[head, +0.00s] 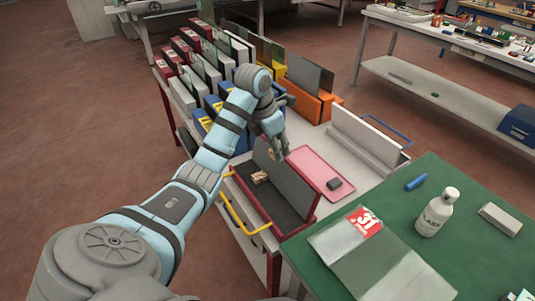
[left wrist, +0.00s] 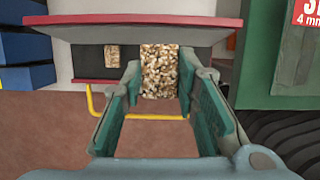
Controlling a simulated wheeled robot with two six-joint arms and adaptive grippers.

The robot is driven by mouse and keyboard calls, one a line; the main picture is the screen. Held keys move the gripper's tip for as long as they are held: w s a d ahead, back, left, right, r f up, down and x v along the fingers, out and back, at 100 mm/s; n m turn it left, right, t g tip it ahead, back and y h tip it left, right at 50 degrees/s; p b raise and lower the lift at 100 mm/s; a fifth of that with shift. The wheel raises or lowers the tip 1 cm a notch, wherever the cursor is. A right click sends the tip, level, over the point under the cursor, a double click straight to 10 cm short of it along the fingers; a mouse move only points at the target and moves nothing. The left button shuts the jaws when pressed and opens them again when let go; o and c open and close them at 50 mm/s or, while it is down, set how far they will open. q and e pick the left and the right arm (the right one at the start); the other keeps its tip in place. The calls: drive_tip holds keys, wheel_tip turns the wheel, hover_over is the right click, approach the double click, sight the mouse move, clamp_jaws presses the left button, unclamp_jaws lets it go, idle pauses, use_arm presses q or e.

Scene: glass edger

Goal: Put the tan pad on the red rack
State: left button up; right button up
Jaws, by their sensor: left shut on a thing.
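The red rack (head: 290,182) has a grey upright panel and a dark floor and stands at the front of the cart. A tan speckled pad (head: 259,177) lies on its floor near the left end; it also shows in the left wrist view (left wrist: 112,56). My left gripper (head: 277,150) is above the rack's far end, shut on another tan speckled pad (left wrist: 160,72). This held pad hangs between the fingertips close to the rack's edge; whether it touches the rack I cannot tell. My right gripper is out of view.
A pink tray (head: 326,170) with a dark block (head: 334,184) lies right of the rack. A yellow handle (head: 240,215) sticks out in front. The green table (head: 470,245) holds a white bottle (head: 436,212) and glass sheets. Several coloured racks stand behind.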

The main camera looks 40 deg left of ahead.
use_arm(q)
drive_tip(key=shift+s+d+f+b, duration=0.5)
drive_tip(key=shift+s+f+b, duration=0.15)
drive_tip(key=shift+b, duration=0.25)
wheel_tip(320, 180, down, 7)
drive_tip(key=b, duration=0.9)
hover_over(279, 202)
drive_tip(key=f, duration=0.7)
drive_tip(key=shift+s+a, duration=0.2)
drive_tip(key=shift+s, duration=0.2)
drive_tip(key=shift+s+f, duration=0.15)
drive_tip(key=shift+f, duration=0.2)
drive_tip(key=shift+c, duration=0.2)
drive_tip(key=shift+o, duration=0.2)
wheel_tip(279, 202, down, 4)
drive_tip(key=shift+f+b, duration=0.1)
drive_tip(key=shift+b, duration=0.2)
drive_tip(key=shift+c, duration=0.2)
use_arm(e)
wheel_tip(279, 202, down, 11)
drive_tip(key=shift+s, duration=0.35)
use_arm(q)
drive_tip(key=shift+o, duration=0.2)
drive_tip(key=shift+f, duration=0.1)
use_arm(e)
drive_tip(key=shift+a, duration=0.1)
